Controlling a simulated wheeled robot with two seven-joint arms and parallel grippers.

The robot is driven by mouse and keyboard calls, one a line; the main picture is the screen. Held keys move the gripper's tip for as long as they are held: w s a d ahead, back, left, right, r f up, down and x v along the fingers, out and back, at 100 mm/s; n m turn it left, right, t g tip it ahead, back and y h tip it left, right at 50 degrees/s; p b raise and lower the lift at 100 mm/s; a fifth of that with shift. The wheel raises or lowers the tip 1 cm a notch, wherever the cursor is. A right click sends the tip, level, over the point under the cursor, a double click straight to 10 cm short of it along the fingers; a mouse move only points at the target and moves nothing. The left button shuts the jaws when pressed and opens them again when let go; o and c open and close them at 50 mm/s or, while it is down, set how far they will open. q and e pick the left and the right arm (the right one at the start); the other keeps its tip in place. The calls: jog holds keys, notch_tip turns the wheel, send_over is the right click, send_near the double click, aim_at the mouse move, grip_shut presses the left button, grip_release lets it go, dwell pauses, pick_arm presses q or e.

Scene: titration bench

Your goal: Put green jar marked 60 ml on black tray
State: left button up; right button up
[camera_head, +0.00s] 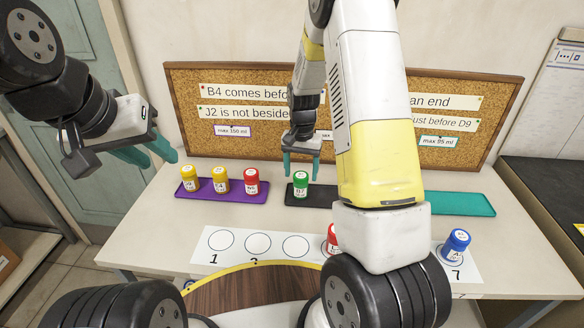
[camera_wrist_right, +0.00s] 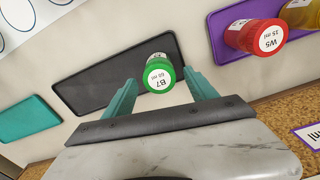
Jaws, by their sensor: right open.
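The green jar (camera_head: 300,186), its lid marked B7 and 60 ml in the right wrist view (camera_wrist_right: 158,76), stands upright at the left part of the black tray (camera_head: 322,196). The black tray also shows in the right wrist view (camera_wrist_right: 100,75). My right gripper (camera_head: 301,172) is open, its teal fingers on either side of the jar; in the right wrist view a gap shows beside the jar. My left gripper (camera_head: 158,158) is open and empty, left of the purple tray. My right arm hides the right end of the black tray in the head view.
A purple tray (camera_head: 212,197) holds two yellow jars and a red jar (camera_head: 251,182). A teal tray (camera_head: 462,204) at right looks empty. A numbered strip (camera_head: 220,258) in front carries a red jar (camera_head: 331,238) and a blue jar (camera_head: 456,243). A corkboard (camera_head: 260,145) stands behind.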

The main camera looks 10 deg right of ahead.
notch_tip(320, 180, up, 6)
jog(key=shift+r, duration=0.25)
jog(key=s+a+r+n+t+y, duration=0.1)
jog(key=s+r+t, duration=0.1)
jog(key=s+r, duration=0.5)
jog(key=s+r+n+t+y, duration=0.15)
jog(key=s+r, duration=0.25)
jog(key=r, duration=0.5)
jog(key=s+a+r+n+t, duration=0.1)
jog(key=s+r+n+t, duration=0.1)
jog(key=s, duration=1.1)
jog(key=shift+s+a+r+n+t, duration=0.15)
jog(key=shift+s+r+n+t, duration=0.3)
jog(key=shift+r, duration=0.7)
jog(key=shift+w, duration=0.2)
